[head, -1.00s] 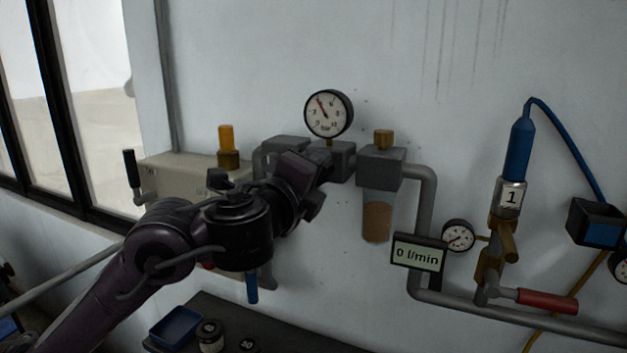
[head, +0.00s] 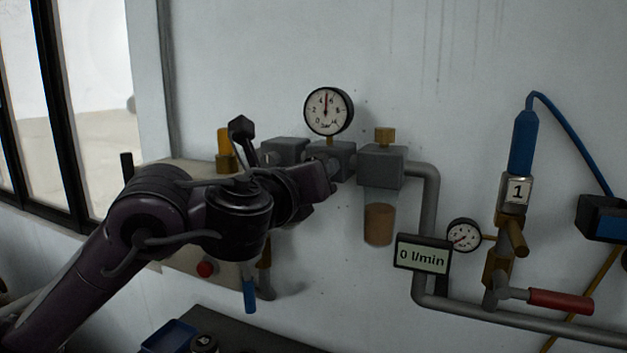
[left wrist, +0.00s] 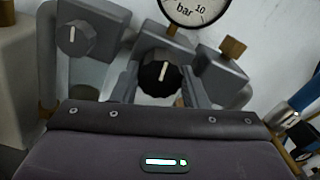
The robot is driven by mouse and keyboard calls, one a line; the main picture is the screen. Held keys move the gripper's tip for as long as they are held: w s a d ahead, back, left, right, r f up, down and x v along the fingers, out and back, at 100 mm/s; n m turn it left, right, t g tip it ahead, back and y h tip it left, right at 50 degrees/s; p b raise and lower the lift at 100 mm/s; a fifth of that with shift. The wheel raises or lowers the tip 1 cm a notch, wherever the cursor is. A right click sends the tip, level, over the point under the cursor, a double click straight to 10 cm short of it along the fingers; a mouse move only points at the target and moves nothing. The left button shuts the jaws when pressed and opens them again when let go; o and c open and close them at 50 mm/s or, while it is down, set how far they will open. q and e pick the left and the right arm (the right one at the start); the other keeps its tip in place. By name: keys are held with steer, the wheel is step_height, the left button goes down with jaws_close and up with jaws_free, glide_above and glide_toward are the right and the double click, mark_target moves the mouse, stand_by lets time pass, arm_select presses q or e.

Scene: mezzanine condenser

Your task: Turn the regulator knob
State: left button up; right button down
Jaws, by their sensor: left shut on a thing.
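The black regulator knob (left wrist: 160,77) with a white pointer line shows in the left wrist view, on the front of a grey block. The two fingers of my left gripper (left wrist: 162,84) stand on either side of it, and the gripper is shut on the knob. In the head view my left gripper (head: 326,180) reaches the regulator block (head: 337,155) and hides the knob. The bar gauge (head: 328,111) above the block has its red needle pointing almost straight up. My right gripper is in neither view.
A second knob (left wrist: 76,38) sits on the grey block to the left. A filter bowl (head: 379,222) hangs to the right, beside a 0 l/min display (head: 422,257). A red-handled valve (head: 560,300) is further right. A blue tray (head: 170,338) lies below.

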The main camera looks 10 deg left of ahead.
arm_select(q)
steer(key=shift+d+f+m, duration=0.1)
steer(key=shift+f+m, duration=0.2)
steer(key=shift+m, duration=0.4)
steer(key=shift+b, duration=0.3)
steer(key=o, duration=1)
steer(key=shift+r, duration=0.1)
steer(key=shift+c, duration=0.2)
steer(key=shift+r, duration=0.1)
steer(key=s+a, duration=0.1)
steer(key=s, duration=0.6)
steer(key=shift+s+a+p, duration=0.3)
steer(key=shift+s+p, duration=0.1)
steer(key=shift+p, duration=0.05)
